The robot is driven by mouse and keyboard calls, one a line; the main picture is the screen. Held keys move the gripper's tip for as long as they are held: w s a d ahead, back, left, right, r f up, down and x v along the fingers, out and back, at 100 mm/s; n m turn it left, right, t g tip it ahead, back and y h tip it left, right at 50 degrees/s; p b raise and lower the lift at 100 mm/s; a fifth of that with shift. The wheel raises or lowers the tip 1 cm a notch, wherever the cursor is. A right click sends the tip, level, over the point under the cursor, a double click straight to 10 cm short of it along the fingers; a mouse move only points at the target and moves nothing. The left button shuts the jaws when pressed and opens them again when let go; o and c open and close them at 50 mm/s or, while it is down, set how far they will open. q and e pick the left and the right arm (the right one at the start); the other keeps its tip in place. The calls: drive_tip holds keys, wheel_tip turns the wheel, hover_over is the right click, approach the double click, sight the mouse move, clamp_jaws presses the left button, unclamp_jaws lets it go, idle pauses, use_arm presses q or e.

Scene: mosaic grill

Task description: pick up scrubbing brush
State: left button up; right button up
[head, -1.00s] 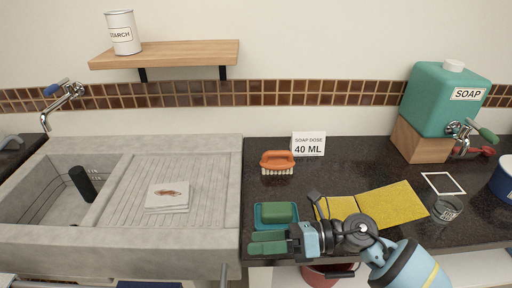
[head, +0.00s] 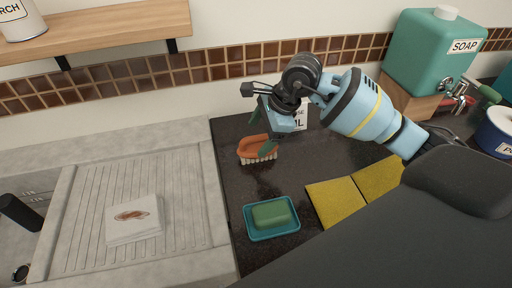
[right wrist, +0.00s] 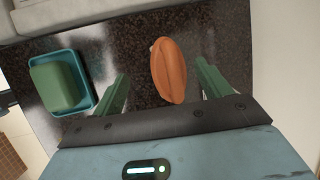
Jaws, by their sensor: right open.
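The scrubbing brush (head: 256,149) has an orange handle and pale bristles. It rests bristles down on the dark counter, left of the partly hidden soap dose card. My right gripper (head: 261,133) is above and beside it, with its green fingers pointing down toward it. In the right wrist view the orange handle (right wrist: 169,70) lies between the two spread green fingers (right wrist: 163,88), with gaps on both sides. The right gripper is open and empty. My left gripper is not in view.
A teal dish (head: 247,230) with a green bar (head: 271,213) is in front of the brush. Yellow cloths (head: 335,200) lie to its right. The grey sink (head: 215,215) is left. The soap dispenser (head: 432,62) stands at the back right. A wooden shelf (head: 115,28) hangs upper left.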

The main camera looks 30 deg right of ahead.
sight(255, 140)
drive_tip(key=shift+x, duration=0.95)
drive_tip(key=shift+w+f, duration=0.3)
drive_tip(key=shift+f, duration=0.2)
drive_tip(key=x, duration=0.4)
drive_tip(key=shift+w+d+f, duration=0.1)
drive_tip(key=shift+w+d, duration=0.1)
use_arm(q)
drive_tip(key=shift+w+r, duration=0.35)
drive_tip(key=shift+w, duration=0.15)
use_arm(e)
drive_tip(key=c, duration=1.1)
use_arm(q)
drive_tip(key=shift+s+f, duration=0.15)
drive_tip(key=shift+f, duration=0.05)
use_arm(e)
drive_tip(key=shift+r, duration=5.05)
